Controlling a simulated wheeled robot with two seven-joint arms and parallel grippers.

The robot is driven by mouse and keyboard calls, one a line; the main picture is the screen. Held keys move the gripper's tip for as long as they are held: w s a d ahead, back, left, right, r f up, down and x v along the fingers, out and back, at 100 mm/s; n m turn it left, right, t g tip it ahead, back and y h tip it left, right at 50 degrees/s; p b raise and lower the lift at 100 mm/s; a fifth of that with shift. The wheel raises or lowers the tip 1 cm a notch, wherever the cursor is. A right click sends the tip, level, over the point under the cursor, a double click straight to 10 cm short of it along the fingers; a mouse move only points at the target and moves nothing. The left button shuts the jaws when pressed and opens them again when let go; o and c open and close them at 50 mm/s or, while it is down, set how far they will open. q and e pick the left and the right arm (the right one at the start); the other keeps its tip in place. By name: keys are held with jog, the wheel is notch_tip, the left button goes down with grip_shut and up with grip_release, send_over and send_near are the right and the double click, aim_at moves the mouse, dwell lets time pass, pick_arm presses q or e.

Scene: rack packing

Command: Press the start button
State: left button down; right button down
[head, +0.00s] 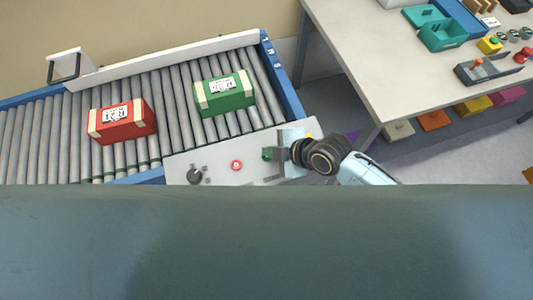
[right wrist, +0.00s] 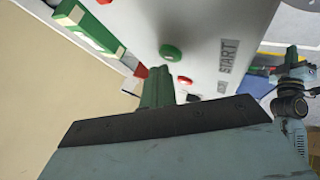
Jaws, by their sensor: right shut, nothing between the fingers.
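A light grey control panel (head: 215,165) sits at the front edge of the conveyor. In the right wrist view a round green button (right wrist: 170,52) stands out from it, beside the printed word START (right wrist: 228,53). The green button also shows in the head view (head: 266,154), right of a red button (head: 236,165). My right gripper (head: 279,153) is shut and empty, its fingertips (right wrist: 157,76) close to the green button. I cannot tell for sure whether they touch it. Part of my other arm shows at the right edge of the right wrist view, with its jaws unclear.
A black knob (head: 194,176) is on the panel's left part. A red box (head: 130,132) and a green box (head: 211,106) lie on the roller conveyor (head: 48,135). A table (head: 375,60) with trays and small parts stands at the right. A grey-green surface covers the bottom of the head view.

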jog(key=shift+f+b, duration=0.3)
jog(key=shift+f, duration=0.3)
dwell(0.6)
jog(key=shift+r, duration=0.15)
jog(key=shift+r+p, duration=0.7)
jog(key=shift+p, duration=0.1)
notch_tip(320, 180, up, 5)
jog(key=p, duration=0.5)
dwell(0.4)
